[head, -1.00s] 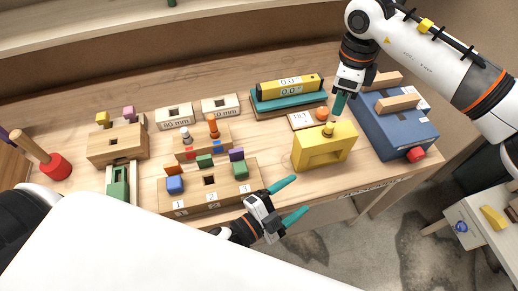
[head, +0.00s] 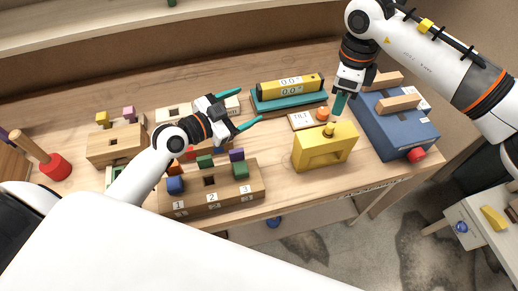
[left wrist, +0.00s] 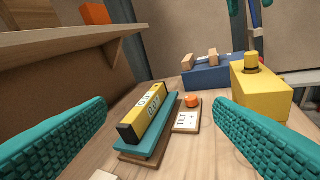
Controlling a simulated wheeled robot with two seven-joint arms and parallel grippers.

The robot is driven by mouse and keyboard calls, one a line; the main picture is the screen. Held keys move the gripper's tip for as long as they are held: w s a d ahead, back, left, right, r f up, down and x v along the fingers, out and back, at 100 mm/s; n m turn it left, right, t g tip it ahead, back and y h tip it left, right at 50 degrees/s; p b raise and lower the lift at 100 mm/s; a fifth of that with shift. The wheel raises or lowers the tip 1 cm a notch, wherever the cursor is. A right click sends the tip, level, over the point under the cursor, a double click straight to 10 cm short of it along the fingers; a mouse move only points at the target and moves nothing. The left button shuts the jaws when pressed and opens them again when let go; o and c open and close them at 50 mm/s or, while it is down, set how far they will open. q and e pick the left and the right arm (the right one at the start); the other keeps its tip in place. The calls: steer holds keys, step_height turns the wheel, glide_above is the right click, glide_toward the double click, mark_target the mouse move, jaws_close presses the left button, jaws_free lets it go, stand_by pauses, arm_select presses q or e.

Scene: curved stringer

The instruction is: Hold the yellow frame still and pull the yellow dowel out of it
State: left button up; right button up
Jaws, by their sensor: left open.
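The yellow frame (head: 325,150) stands on the right part of the table, and the yellow dowel (head: 328,130) sticks up from its top. In the left wrist view the frame (left wrist: 262,92) and the dowel (left wrist: 251,62) show at the right. My left gripper (head: 250,108) is open and empty, above the table to the left of the frame and apart from it. My right gripper (head: 339,104) points down just behind the frame, above the dowel's height in the picture. Its fingers look close together, but whether they are shut is unclear.
A teal and yellow level block (head: 288,92) lies behind the frame. A tilt plate with an orange knob (head: 309,118) lies between them. A blue box (head: 398,125) stands right of the frame. A numbered wooden block (head: 215,198) stands at the front left.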

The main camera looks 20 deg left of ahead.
mark_target(296, 152)
arm_select(q)
steer(key=s+d+f+m+g+h, duration=0.1)
steer(key=s+d+f+g+h, duration=0.2)
steer(key=s+d+f+g, duration=0.35)
steer(key=x, duration=1.2)
steer(key=shift+w+d, duration=0.2)
steer(key=shift+d, duration=0.1)
steer(key=shift+c, duration=0.2)
steer(key=c, duration=1.3)
